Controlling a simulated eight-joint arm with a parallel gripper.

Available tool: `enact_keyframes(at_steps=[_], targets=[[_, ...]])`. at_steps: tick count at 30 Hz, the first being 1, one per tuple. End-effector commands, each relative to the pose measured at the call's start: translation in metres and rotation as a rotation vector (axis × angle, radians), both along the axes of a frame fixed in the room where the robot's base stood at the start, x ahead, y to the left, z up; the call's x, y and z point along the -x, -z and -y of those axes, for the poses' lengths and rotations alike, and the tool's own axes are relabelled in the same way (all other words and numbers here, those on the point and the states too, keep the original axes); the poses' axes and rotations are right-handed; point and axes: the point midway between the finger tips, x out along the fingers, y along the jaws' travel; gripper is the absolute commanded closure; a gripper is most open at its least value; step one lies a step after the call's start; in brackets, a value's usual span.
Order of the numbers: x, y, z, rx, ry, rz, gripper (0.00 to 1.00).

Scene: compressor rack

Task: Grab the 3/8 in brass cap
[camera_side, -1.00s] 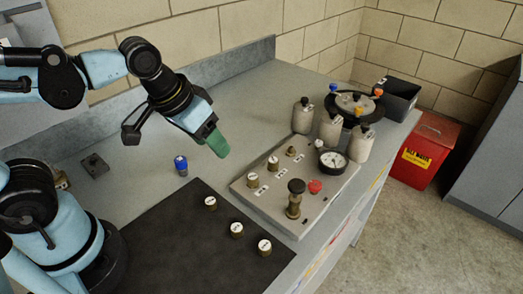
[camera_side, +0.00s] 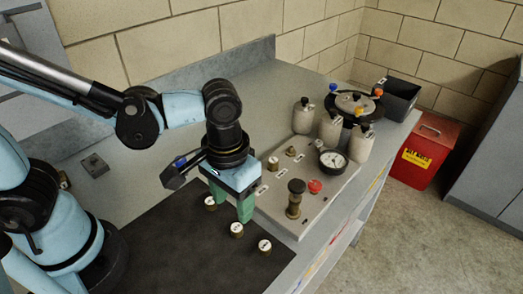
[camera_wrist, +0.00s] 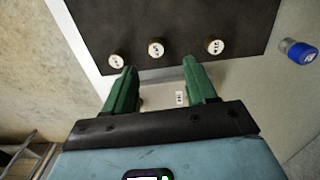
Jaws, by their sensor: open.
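Three brass caps with white labelled tops stand in a row on the black mat (camera_side: 150,235): a left one (camera_side: 210,203), a middle one (camera_side: 236,230) and a right one (camera_side: 264,247). Their labels are too small to read surely, so I cannot tell which is the 3/8 in cap. My gripper (camera_side: 231,203) is open and empty, pointing down over the mat's edge near the left and middle caps. In the wrist view my gripper (camera_wrist: 160,66) has green fingers apart, with the middle cap (camera_wrist: 156,48) ahead between their tips, not gripped.
A grey panel (camera_side: 325,205) with fittings, a gauge (camera_side: 333,160) and a red knob stands right of my gripper. White bottles (camera_side: 303,117) and a black round rack are behind it. The mat's front is clear.

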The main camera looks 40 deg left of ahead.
Motion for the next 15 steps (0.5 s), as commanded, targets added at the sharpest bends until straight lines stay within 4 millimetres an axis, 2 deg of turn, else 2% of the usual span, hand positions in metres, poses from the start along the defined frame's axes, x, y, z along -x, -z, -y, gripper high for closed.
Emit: enact_keyframes(at_steps=[3,11,15], targets=[[0.0,0.009,0.0,0.0,0.0,0.0,0.44],[0.0,0.019,0.001,0.0,0.0,0.0,0.44],[0.0,0.033,0.004,0.0,0.0,0.0,0.44]])
